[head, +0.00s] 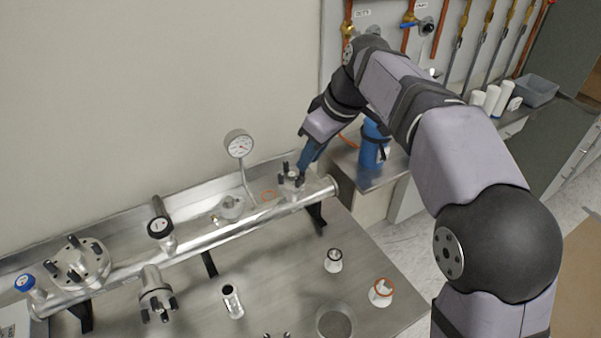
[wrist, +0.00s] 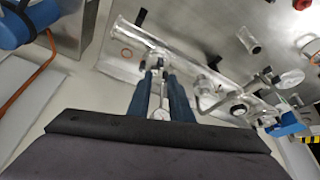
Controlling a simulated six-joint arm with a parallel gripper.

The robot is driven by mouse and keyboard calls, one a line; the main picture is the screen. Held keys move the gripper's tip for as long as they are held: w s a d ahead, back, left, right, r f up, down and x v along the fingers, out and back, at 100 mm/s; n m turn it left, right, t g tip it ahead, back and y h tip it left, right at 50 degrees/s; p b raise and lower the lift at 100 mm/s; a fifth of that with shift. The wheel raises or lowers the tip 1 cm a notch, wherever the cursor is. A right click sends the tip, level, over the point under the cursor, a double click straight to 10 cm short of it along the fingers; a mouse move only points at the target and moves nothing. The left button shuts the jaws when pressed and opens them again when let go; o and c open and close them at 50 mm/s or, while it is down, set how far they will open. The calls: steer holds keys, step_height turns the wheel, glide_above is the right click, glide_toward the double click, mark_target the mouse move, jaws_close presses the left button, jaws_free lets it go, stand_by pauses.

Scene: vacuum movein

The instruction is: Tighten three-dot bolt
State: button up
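The small clamp flange (head: 291,181) stands on the right end of the silver pipe, with several dark bolts around it. The dot marks on its bolts are too small to read, so I cannot tell which is the three-dot bolt. My gripper (head: 303,170) reaches down to the flange's right side, its blue fingers close to the bolts. In the wrist view my gripper (wrist: 159,76) shows two blue fingers with a clear gap between them, and dark bolt heads lie near the tips. I see nothing clearly gripped; contact with a bolt is hidden.
A pressure gauge (head: 239,144) rises on a thin tube left of the flange. A larger bolted flange (head: 79,262) and a black-capped valve (head: 160,228) sit farther left. A blue cylinder (head: 374,143) stands right of my gripper. Loose fittings (head: 334,260) lie on the front table.

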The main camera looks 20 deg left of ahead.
mark_target(298, 178)
steer(key=shift+f, duration=0.1)
steer(key=shift+p+x, duration=0.55)
steer(key=shift+x, duration=3)
jaws_close()
